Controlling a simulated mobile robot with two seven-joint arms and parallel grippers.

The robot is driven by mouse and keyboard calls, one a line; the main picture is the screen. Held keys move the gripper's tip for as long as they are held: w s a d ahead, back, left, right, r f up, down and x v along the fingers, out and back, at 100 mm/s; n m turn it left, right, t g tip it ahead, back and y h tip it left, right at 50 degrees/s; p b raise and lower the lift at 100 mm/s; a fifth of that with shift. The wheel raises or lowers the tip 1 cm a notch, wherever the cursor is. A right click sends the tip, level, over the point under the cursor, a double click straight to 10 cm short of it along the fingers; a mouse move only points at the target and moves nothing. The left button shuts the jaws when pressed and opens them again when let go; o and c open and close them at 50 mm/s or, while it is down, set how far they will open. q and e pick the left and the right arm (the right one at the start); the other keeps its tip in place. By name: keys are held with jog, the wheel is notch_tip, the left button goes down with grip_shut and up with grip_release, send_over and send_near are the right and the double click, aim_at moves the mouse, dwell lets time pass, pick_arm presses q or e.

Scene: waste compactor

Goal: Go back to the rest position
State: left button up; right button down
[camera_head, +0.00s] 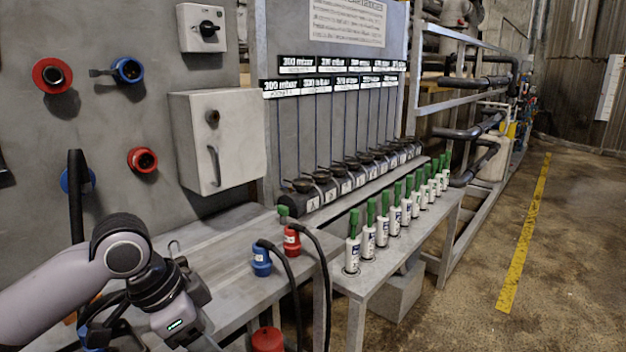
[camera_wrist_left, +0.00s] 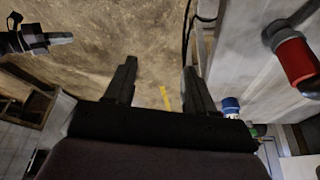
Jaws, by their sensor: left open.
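My left arm comes in from the left in the head view, with its wrist low in front of the grey bench. My left gripper (camera_wrist_left: 160,66) shows in the left wrist view with its two dark fingers apart. Nothing is between the fingers; the concrete floor shows through the gap. In the head view the fingers are not clearly seen. My right gripper is not clearly seen in either view.
A blue plug (camera_head: 261,260) and a red plug (camera_head: 291,240) with black cables stand on the grey bench (camera_head: 215,250). Several green-topped white bottles (camera_head: 383,232) line the shelf. A grey box (camera_head: 214,140) hangs on the wall. Floor at right is clear.

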pick_arm(q)
jog(key=s+d+f+n+t+h+p, duration=0.2)
jog(key=d+f+n+t+h+p, duration=0.25)
jog(key=f, duration=0.85)
jog(key=s+a+f+n+t+y, duration=0.2)
jog(key=s+a+f+y, duration=0.1)
jog(key=s, duration=0.4)
jog(key=s+a+f+n+t+y, duration=0.2)
jog(key=s+a+f+n+y, duration=0.1)
jog(key=s+a+f, duration=0.3)
jog(key=shift+s+f+p, duration=0.2)
jog(key=shift+s+p, duration=0.15)
jog(key=shift+s, duration=0.7)
